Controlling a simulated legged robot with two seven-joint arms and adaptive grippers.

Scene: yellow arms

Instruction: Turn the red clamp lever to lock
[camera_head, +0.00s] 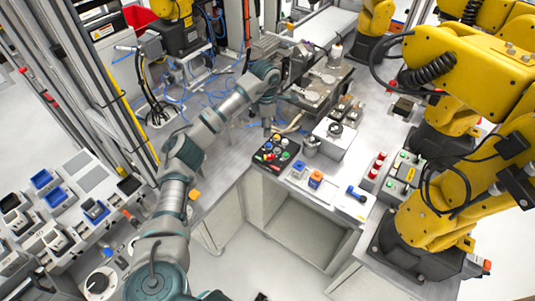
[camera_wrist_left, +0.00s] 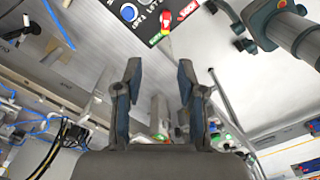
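The red clamp lever (camera_wrist_left: 166,22) shows at the top of the left wrist view as a small red and yellow piece. It stands at the edge of a dark panel (camera_wrist_left: 150,12) with a blue button and a red label. In the head view the black panel (camera_head: 275,153) with several coloured buttons lies on the bench corner. My left gripper (camera_head: 267,122) points down just behind this panel. In the left wrist view my left gripper (camera_wrist_left: 159,72) is open and empty, its fingers apart from the lever. My right gripper is not identifiable in either view.
Blue and orange blocks (camera_head: 308,177) sit right of the panel. A white box (camera_head: 335,138) and metal fixtures (camera_head: 318,88) stand behind it. Yellow robot arms (camera_head: 445,190) fill the right side. Blue cables (camera_head: 205,85) lie on the bench at the back left.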

